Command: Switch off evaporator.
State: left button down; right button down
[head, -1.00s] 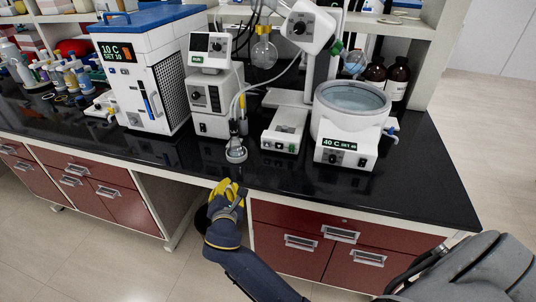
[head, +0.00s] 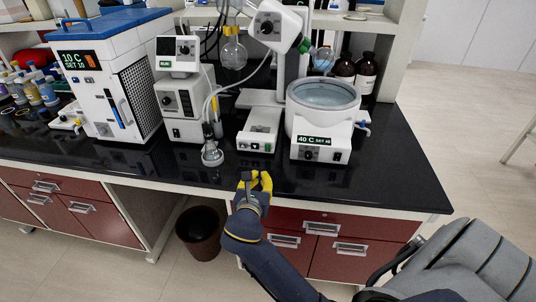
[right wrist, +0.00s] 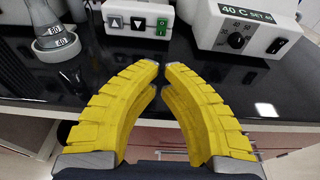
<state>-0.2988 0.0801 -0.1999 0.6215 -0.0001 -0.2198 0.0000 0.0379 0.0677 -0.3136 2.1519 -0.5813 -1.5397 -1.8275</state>
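The rotary evaporator stands on the black bench. Its white base (head: 260,130) has arrow buttons and a green switch; these buttons (right wrist: 137,23) and the green switch (right wrist: 161,26) show closer in the right wrist view. Its heating bath (head: 322,125) reads 40 C, with a knob (right wrist: 236,41) and a dark rocker switch (right wrist: 277,46) on the front. The rotating head (head: 278,27) is above. My right gripper (head: 255,178) is empty before the bench's front edge, below the base; its yellow fingertips (right wrist: 161,66) nearly meet. My left gripper is not seen.
A conical flask (head: 211,153) stands near the bench edge, left of the base. A white pump unit (head: 181,101) and a blue-topped chiller (head: 108,82) stand further left. Brown bottles (head: 364,72) are behind the bath. The bench front before the base is clear.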

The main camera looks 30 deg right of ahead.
send_near(267, 148)
jog(key=w+d+f, duration=0.1)
jog(key=w+d, duration=0.1)
jog(key=w+d+f, duration=0.1)
jog(key=w, duration=0.1)
jog(key=shift+d+f, duration=0.25)
jog(key=shift+f, duration=0.05)
jog(key=shift+w+d+r, duration=0.15)
jog(key=shift+w+d, duration=0.5)
jog(key=shift+w, duration=0.15)
jog(key=shift+w+d+r, duration=0.25)
jog(key=shift+r, duration=0.05)
